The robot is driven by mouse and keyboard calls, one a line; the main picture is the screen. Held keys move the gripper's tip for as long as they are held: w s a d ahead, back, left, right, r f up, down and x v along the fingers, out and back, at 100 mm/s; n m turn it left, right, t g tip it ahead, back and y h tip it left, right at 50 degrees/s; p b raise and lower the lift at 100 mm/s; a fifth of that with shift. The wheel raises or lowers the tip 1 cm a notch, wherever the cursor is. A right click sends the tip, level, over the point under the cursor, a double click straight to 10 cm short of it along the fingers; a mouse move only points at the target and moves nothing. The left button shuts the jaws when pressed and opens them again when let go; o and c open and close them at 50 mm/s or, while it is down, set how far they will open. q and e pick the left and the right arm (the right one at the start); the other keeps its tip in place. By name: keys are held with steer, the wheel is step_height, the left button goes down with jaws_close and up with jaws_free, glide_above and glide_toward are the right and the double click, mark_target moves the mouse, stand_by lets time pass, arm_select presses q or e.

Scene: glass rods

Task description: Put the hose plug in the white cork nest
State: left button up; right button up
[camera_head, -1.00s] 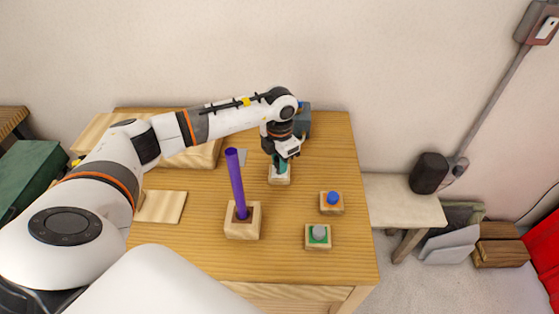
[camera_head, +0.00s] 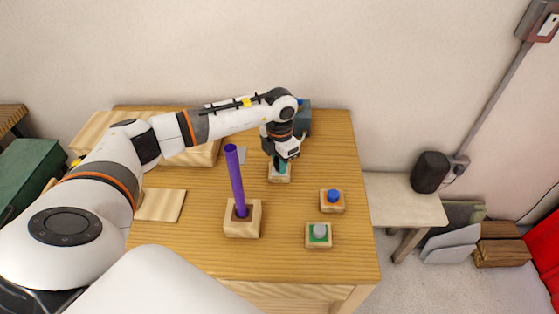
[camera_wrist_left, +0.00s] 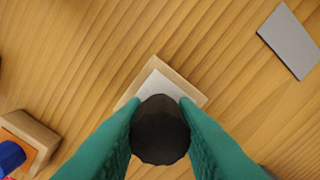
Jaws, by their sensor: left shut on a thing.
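The white cork nest (camera_head: 280,180) is a small wooden block with a white top, near the back middle of the table. In the left wrist view its white top and wooden rim (camera_wrist_left: 130,94) show beyond the fingertips. My left gripper (camera_head: 281,162) points down over this nest, with green fingers shut on a dark round plug, the hose plug (camera_wrist_left: 160,130). The plug's near end faces the wrist camera and covers part of the white top. Its lower end is hidden, so I cannot tell whether it touches the nest. My right gripper is not in view.
A purple rod (camera_head: 236,182) stands in a wooden block at the front middle. A blue plug (camera_head: 333,195) and a grey plug (camera_head: 320,230) sit in small blocks at the right. A blue-grey box (camera_head: 304,119) stands behind my gripper. A grey plate (camera_wrist_left: 290,40) lies nearby.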

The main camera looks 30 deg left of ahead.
arm_select(q)
steer(key=shift+f, duration=0.25)
steer(key=shift+r, duration=0.2)
steer(key=shift+r+p, duration=0.4)
steer(key=shift+r, duration=0.25)
steer(key=shift+f+b, duration=0.75)
steer(key=shift+f, duration=0.1)
stand_by(0.8)
steer(key=o, duration=0.7)
steer(key=shift+r+p, duration=3.55)
steer(key=shift+r, duration=2.05)
steer(key=shift+f, duration=0.15)
